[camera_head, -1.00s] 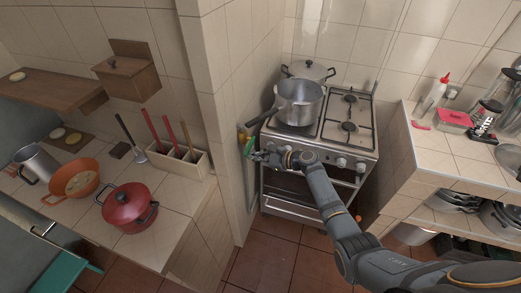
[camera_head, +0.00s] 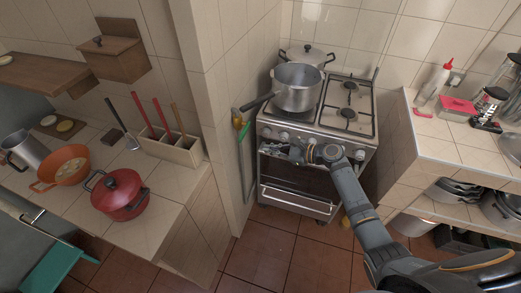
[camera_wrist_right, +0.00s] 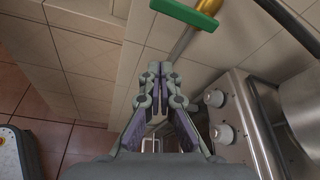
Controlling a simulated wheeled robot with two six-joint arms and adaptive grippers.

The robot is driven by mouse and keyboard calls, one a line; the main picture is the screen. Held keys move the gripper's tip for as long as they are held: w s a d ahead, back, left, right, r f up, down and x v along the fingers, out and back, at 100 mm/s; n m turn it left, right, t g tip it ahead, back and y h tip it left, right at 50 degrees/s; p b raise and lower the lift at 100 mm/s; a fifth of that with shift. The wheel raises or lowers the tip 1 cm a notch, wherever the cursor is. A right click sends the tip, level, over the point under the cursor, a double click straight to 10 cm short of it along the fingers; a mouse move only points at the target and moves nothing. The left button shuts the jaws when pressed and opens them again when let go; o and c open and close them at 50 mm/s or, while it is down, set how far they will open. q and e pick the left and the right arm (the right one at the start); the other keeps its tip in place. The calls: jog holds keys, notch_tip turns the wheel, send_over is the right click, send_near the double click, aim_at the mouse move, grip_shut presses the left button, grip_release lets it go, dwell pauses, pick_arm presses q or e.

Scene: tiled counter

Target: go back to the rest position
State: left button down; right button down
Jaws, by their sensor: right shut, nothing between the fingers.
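My right gripper (camera_head: 283,152) is in front of the stove's oven door in the head view, its arm coming in from the lower right. In the right wrist view the right gripper (camera_wrist_right: 164,70) has its fingers together with nothing between them. The stove (camera_head: 310,206) stands behind it, and its knobs (camera_wrist_right: 222,134) show at the right of the wrist view. My left gripper is not in view.
A pot (camera_head: 298,88) with a long handle sits on the stove. A red pot (camera_head: 121,196) stands on the left counter. The tiled floor (camera_head: 270,255) in front is clear.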

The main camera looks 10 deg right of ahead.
jog(key=shift+d, duration=0.45)
jog(key=shift+s+a, duration=0.1)
